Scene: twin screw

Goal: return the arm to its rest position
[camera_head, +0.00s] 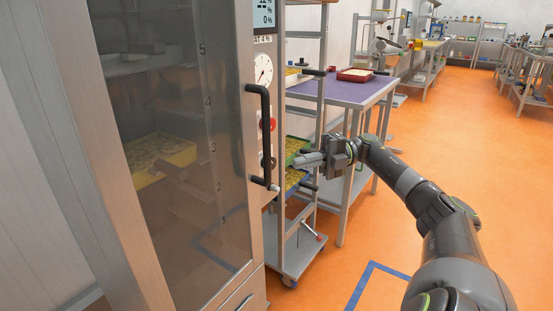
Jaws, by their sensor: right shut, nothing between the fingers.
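My right arm comes in from the lower right and reaches forward and to the left. Its right gripper (308,159) is shut and empty. It points left, in front of the wheeled rack and a little right of the cabinet's black door handle (265,135). I cannot tell from this view whether it touches the rack. My left gripper is not in view.
A tall metal cabinet (247,220) with a closed glass door fills the left. A wheeled rack (298,255) with trays stands beside it. Behind is a purple-topped table (345,92) with a red tray (355,75). The orange floor (450,130) at right is open.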

